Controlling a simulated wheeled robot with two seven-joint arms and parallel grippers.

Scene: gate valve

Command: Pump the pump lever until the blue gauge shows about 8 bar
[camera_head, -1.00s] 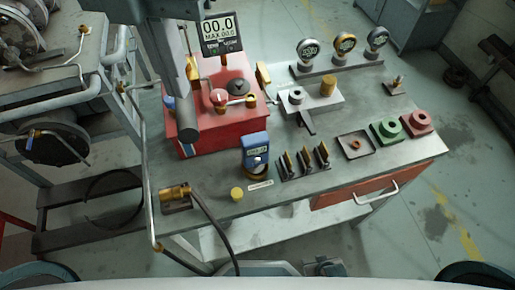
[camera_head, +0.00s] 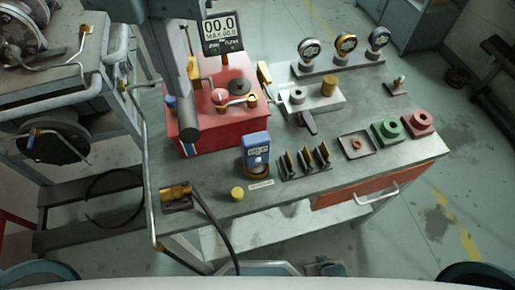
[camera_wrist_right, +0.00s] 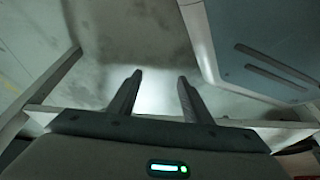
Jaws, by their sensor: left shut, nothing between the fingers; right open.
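The red pump box (camera_head: 215,130) stands at the left of the bench, with a red knob and brass fittings on top. A thick grey bar (camera_head: 170,70), which looks like the pump lever, slants from the top edge down over the box's left side. A blue gauge (camera_head: 256,140) stands in front of the box; its digits are too small to read. A black display (camera_head: 222,35) behind reads 00.0. I cannot make out my left gripper in the head view. My right gripper (camera_wrist_right: 160,85) is open and empty in the right wrist view, away from the bench items.
Three round gauges (camera_head: 345,46) stand on a rack at the back. Slotted holders (camera_head: 305,162), a small tray (camera_head: 356,145), and green (camera_head: 388,132) and red (camera_head: 420,122) blocks fill the right side. A brass fitting (camera_head: 176,194) with a dark hose lies at the front left.

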